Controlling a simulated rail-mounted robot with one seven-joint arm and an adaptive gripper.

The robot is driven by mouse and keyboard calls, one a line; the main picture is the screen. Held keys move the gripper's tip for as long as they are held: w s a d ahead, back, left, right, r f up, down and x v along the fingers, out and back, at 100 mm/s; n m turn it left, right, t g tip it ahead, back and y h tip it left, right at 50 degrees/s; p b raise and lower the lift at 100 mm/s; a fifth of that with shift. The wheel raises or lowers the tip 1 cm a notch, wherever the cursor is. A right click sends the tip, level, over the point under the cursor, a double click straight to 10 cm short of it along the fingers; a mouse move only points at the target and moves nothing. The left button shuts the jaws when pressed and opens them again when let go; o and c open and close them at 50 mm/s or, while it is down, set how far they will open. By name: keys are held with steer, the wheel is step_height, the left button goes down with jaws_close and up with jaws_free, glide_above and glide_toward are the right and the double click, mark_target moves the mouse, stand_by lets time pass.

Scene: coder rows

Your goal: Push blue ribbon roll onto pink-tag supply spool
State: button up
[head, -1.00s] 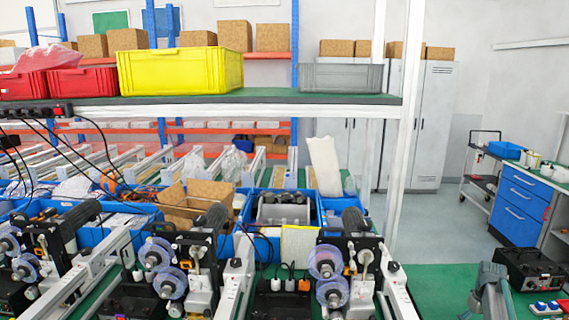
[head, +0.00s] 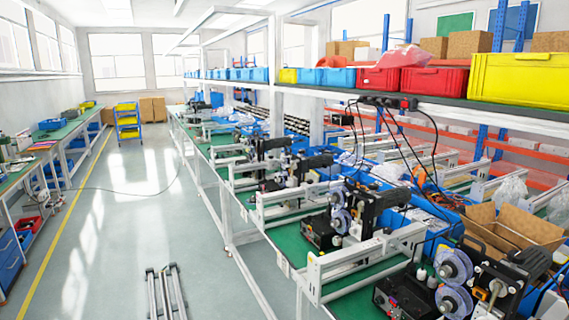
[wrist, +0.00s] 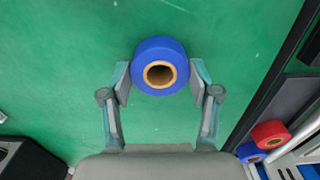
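The blue ribbon roll (wrist: 160,46), with a tan cardboard core, sits between the two fingers of my gripper (wrist: 160,80) in the wrist view. The finger pads press on its left and right sides, and the core's opening faces the camera. A green surface lies behind it. Machines with clear, purplish spools stand along the bench in the head view, one spool pair nearest (head: 453,266) and another farther left (head: 340,220). I cannot make out a pink tag on any of them. My gripper is not in the head view.
A red roll (wrist: 270,134) and another blue roll (wrist: 249,153) lie at the wrist view's lower right, beside a dark edge. A black box (wrist: 30,158) is at lower left. White frames (head: 345,260) stick out from the bench. The aisle floor (head: 120,200) is mostly clear.

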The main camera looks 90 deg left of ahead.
steer(key=shift+c, duration=1)
steer(key=shift+r+p, duration=0.95)
steer(key=shift+r, duration=1.65)
